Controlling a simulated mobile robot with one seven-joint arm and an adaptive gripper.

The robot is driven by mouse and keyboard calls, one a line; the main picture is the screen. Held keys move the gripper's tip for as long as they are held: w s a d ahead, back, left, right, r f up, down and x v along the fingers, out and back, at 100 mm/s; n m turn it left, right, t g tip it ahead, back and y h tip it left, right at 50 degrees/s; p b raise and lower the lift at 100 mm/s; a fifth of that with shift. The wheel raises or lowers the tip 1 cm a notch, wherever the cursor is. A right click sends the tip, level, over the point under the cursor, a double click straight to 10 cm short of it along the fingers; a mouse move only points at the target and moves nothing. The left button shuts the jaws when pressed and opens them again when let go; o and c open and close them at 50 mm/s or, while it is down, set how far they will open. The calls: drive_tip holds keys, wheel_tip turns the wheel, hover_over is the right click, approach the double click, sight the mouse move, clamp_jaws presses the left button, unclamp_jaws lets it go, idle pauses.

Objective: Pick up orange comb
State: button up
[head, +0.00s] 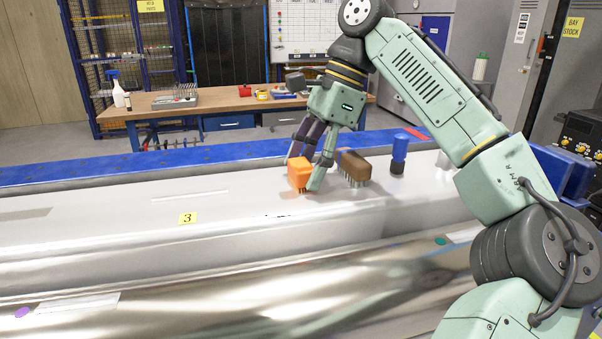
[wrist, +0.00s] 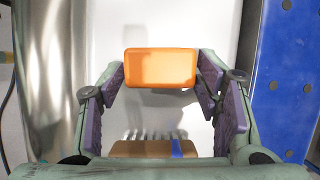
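The orange comb (head: 299,175) is a blocky orange piece at the far side of the silver surface, left of a brown brush. In the wrist view the comb (wrist: 160,68) lies across the space between the fingertips. My gripper (head: 310,172) points down at it, with a finger at each end. In the wrist view the fingers of my gripper (wrist: 161,72) meet both short ends of the comb, with no clear gap. It looks shut on the comb. The comb's underside is hidden, so I cannot tell whether it is clear of the surface.
The brown brush (head: 353,167) stands close to the right of my gripper; its bristles and brown body (wrist: 140,148) show in the wrist view. A blue bottle-like item (head: 398,153) stands farther right. A blue rail (head: 130,164) runs behind. The surface left of the comb is mostly clear.

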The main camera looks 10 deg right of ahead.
drive_tip(key=c, duration=0.8)
drive_tip(key=shift+a+r, duration=0.1)
drive_tip(key=shift+r, duration=0.15)
